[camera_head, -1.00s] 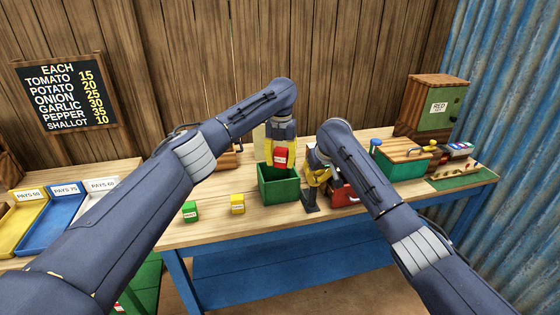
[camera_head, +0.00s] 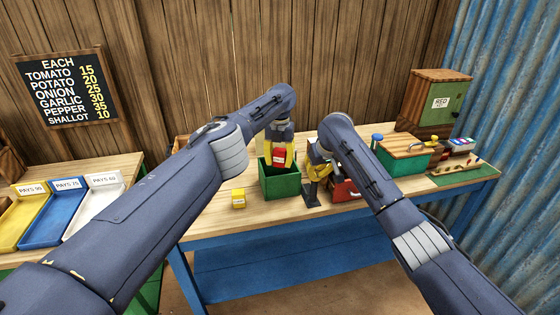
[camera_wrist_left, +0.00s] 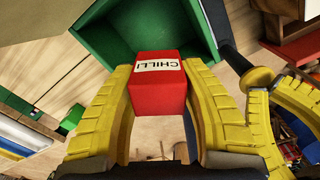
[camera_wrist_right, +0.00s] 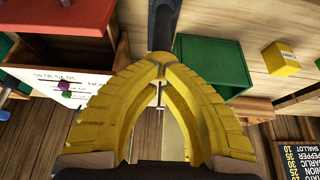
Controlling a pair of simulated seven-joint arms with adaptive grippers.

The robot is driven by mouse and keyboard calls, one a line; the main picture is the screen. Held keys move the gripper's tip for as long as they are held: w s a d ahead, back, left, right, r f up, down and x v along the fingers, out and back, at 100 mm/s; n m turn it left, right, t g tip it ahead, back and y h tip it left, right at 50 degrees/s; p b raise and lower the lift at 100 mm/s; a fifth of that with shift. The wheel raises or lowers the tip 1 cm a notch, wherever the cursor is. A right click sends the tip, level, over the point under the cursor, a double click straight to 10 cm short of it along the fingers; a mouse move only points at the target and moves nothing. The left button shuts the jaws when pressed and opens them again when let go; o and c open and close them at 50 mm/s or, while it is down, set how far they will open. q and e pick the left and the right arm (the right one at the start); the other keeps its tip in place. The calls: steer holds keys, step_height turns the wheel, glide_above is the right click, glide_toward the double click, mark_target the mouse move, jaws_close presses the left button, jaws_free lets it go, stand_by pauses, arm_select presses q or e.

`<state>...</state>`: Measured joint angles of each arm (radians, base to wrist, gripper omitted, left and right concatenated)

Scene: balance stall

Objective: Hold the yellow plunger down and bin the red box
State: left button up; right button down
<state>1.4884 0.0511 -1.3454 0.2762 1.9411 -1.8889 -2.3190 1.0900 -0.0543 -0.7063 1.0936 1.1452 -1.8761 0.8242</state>
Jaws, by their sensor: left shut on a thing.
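The red box (camera_head: 280,155), labelled CHILLI, is held between the yellow fingers of my left gripper (camera_head: 279,161). It is over the mouth of the open green bin (camera_head: 282,187). The left wrist view shows the box (camera_wrist_left: 160,90) in front of the bin's opening (camera_wrist_left: 110,25). My right gripper (camera_wrist_right: 162,66) has its fingertips together at the end of a dark arm or post (camera_wrist_right: 163,25). In the left wrist view, a rounded yellow piece (camera_wrist_left: 257,80), apparently the plunger, shows at those fingertips. How far down it is cannot be told.
A yellow box (camera_head: 238,198) stands left of the bin. A red drawer-like box (camera_head: 345,190), a green case with a wooden lid (camera_head: 405,155) and a cabinet (camera_head: 435,105) stand to the right. Coloured trays (camera_head: 55,215) are on the left table.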

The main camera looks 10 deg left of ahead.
mark_target(280, 151)
arm_select(q)
steer(key=o, duration=1.3)
steer(key=shift+c, duration=0.2)
steer(key=shift+r, duration=3.75)
arm_select(e)
step_height(280, 151, up, 10)
